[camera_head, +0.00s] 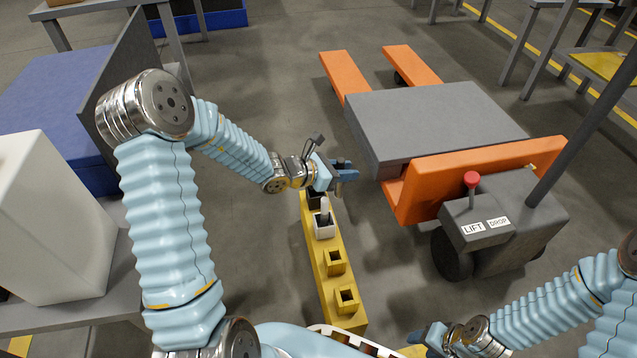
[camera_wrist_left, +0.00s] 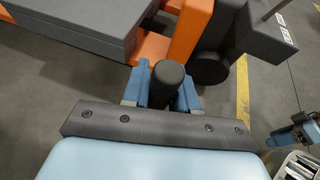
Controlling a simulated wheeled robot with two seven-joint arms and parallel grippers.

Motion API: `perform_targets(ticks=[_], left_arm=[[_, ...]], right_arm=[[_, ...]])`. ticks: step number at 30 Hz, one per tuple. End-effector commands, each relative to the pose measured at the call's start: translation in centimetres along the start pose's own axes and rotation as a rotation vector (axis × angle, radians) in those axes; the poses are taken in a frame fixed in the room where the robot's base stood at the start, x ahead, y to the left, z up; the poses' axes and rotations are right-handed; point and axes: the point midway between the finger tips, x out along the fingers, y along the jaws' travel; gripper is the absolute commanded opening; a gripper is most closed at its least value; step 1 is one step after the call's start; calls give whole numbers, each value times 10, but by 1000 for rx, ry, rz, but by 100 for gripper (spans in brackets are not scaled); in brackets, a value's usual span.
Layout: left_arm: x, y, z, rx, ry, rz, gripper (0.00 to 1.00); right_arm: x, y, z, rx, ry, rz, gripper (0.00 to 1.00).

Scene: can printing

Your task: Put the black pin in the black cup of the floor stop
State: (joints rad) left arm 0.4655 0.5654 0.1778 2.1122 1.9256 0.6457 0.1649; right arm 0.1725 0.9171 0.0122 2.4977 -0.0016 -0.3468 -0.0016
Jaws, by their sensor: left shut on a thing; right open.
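The black pin (camera_wrist_left: 168,78) stands between the fingers of my left gripper (camera_wrist_left: 162,92), which is shut on it. In the head view my left gripper (camera_head: 346,170) is just above and beyond the far end of the yellow floor stop (camera_head: 323,272). The pin cannot be made out clearly there. The black cup (camera_head: 313,200) is at the stop's far end, partly hidden under my left gripper. The white cup (camera_head: 324,230) beside it holds a white pin (camera_head: 324,209). My right gripper (camera_head: 428,336) is open, low at the bottom of the head view.
Two yellow cups (camera_head: 336,262) (camera_head: 347,298) on the stop look empty. An orange pallet truck (camera_head: 470,180) with a grey slab (camera_head: 430,120) stands close on the right, its control box marked LIFT and DROP. A white block (camera_head: 50,220) is at the left.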

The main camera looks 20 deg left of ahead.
Motion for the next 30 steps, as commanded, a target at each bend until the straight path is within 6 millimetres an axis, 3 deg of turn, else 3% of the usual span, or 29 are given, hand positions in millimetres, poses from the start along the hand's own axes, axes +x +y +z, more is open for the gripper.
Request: perform_targets(ticks=[6,12,25,30], left_arm=[[-2,43,-22,0,-1,1,0],[4,69,-52,-1,0,0,0],[10,93,-81,1,-1,-1,0],[20,95,-107,-2,0,-3,0]], right_arm=[[-1,0,0,0,-1,0,53],[5,2,0,0,0,0,53],[10,4,0,0,2,0,53],[16,6,0,0,4,0,53]])
